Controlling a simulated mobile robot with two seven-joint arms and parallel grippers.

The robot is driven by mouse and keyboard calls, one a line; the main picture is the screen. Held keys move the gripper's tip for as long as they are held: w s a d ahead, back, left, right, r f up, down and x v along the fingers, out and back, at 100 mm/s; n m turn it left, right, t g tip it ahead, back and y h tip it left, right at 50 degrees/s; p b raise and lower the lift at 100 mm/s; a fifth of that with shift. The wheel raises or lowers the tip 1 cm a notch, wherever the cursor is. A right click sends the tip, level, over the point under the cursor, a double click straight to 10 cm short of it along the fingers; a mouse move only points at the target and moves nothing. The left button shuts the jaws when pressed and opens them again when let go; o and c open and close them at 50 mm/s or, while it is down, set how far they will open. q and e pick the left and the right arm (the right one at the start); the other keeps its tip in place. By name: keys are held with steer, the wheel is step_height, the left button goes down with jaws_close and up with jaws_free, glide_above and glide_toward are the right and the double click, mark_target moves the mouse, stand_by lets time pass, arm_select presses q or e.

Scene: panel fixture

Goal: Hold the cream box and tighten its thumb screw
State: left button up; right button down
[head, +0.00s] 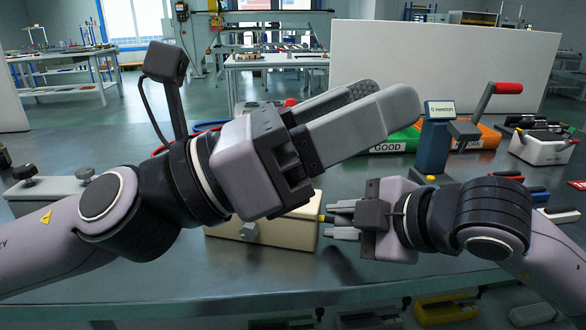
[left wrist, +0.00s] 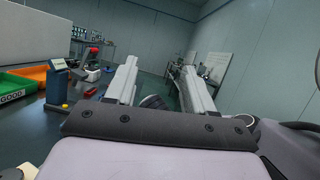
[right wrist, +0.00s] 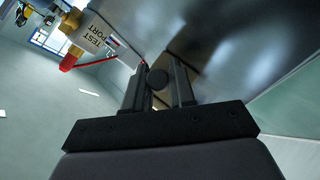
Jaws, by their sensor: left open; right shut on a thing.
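The cream box (head: 285,232) sits on the dark table, partly hidden behind my left arm in the head view. In the right wrist view a dark round knob, apparently the thumb screw (right wrist: 157,79), shows between the fingers (right wrist: 157,85). The right gripper is shut on it, though the contact is hard to see. My left gripper (head: 385,98) is open and empty, raised above the table; its spread fingers show in the left wrist view (left wrist: 160,82).
A grey box (head: 45,193) with dark knobs stands at the left. A blue post (head: 433,150) with a small display, a green GOOD bin (head: 400,142) and an orange bin (head: 487,138) are behind my right gripper. A white tray (head: 543,150) is at right.

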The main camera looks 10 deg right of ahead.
arm_select(q)
steer(key=d+f+n+g+y, duration=0.1)
steer(key=d+f+g+y, duration=0.35)
steer(key=y, duration=0.75)
steer(key=w+a+r+n+t+y, duration=0.4)
steer(key=w+a+n+t+y, duration=0.4)
steer(key=n, duration=0.4)
steer(key=shift+g+y, duration=0.55)
steer(key=shift+y, duration=0.05)
steer(key=x, duration=0.8)
steer(key=a+x, duration=0.1)
steer(key=x, duration=0.3)
steer(key=shift+w+a, duration=0.1)
jaws_close()
